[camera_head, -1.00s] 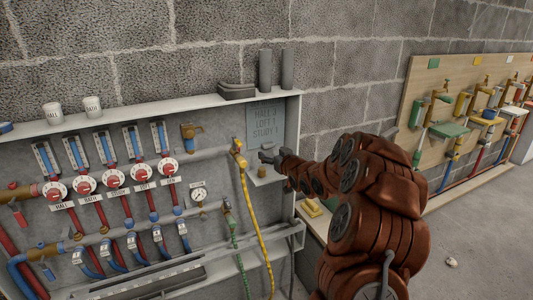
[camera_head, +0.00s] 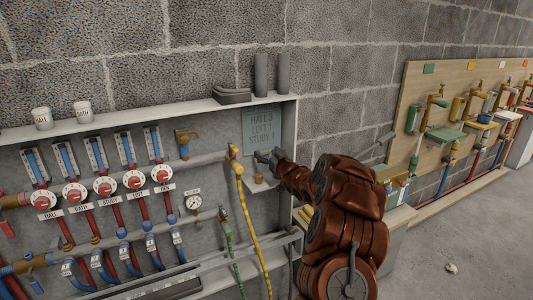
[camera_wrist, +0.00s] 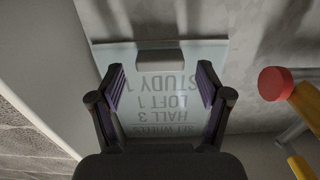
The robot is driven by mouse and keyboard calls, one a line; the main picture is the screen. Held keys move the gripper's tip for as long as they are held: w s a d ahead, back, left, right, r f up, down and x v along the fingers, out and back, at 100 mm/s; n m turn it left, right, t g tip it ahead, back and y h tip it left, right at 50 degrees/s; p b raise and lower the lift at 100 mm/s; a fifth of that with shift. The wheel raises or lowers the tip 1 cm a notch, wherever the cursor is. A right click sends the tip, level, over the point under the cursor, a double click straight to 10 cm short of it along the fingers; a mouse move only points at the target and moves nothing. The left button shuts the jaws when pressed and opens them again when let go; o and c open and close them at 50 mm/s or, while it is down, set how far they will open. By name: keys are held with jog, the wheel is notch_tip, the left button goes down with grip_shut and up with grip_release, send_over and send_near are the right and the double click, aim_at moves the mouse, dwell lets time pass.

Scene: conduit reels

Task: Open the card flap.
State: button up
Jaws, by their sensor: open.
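The card (camera_head: 255,132) is a pale blue-grey panel on the back wall of the cabinet, with lines reading HALL 3, LOFT 1 and STUDY 1. In the wrist view the card (camera_wrist: 160,85) appears upside down, with a grey lip (camera_wrist: 158,61) along its STUDY 1 edge. My gripper (camera_head: 262,158) is just below the card in the head view. In the wrist view my gripper (camera_wrist: 162,85) is open and empty, its purple-padded fingers apart in front of the card, one to each side of the lip. I cannot tell whether they touch the card.
Red wheels (camera_head: 104,187) line the cabinet further left. Grey cylinders (camera_head: 261,73) stand on the shelf above.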

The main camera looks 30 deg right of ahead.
jog(key=shift+w, duration=0.65)
jog(key=shift+c, duration=0.2)
grip_shut()
